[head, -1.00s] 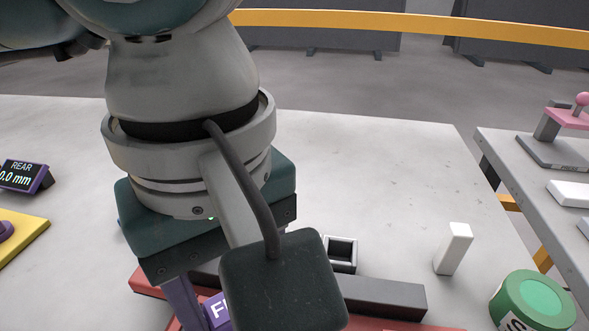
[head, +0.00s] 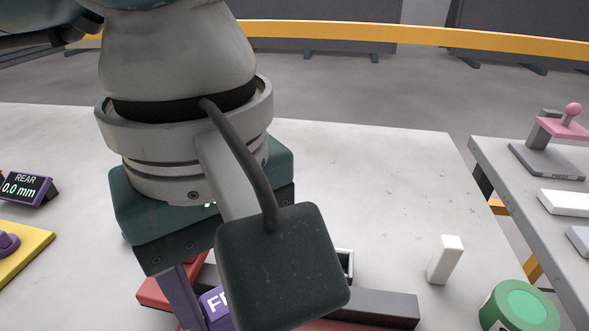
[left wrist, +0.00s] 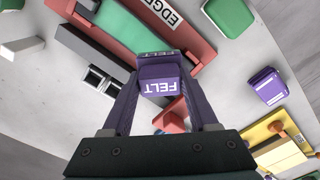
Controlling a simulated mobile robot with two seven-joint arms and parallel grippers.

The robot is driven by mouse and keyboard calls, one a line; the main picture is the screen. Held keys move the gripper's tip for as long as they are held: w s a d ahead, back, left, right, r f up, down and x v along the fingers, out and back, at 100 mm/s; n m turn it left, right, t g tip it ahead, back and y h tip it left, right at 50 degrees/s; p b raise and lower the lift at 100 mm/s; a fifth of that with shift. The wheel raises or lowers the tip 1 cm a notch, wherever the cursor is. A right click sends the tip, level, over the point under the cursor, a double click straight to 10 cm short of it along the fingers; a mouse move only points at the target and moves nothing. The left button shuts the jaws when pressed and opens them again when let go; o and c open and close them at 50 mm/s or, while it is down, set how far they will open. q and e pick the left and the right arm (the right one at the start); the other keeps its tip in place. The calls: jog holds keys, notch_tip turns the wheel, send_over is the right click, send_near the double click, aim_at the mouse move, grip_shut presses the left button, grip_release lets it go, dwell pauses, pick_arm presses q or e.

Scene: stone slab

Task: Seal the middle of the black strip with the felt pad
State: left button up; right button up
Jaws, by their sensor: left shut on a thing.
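My left gripper (left wrist: 158,100) has purple fingers shut on the felt pad, a purple block lettered FELT (left wrist: 158,82). In the head view the block (head: 215,305) shows only in part beside a finger, behind my wrist's dark square housing. The black strip (head: 385,306) runs sideways along a red fixture (head: 155,292); my wrist hides its middle there. In the left wrist view the strip (left wrist: 98,57) runs diagonally towards the block, which overlaps its line. I cannot tell whether the block touches the strip. My right gripper is not in view.
A white open-topped box (left wrist: 100,82) stands close beside the strip. A white upright block (head: 445,260) and a green round tin (head: 519,307) stand to the right. A REAR display (head: 25,188) and a yellow board (head: 22,252) lie left. The far slab is clear.

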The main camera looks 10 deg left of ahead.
pick_arm(q)
jog(key=shift+r+p, duration=0.7)
jog(key=shift+r, duration=1.1)
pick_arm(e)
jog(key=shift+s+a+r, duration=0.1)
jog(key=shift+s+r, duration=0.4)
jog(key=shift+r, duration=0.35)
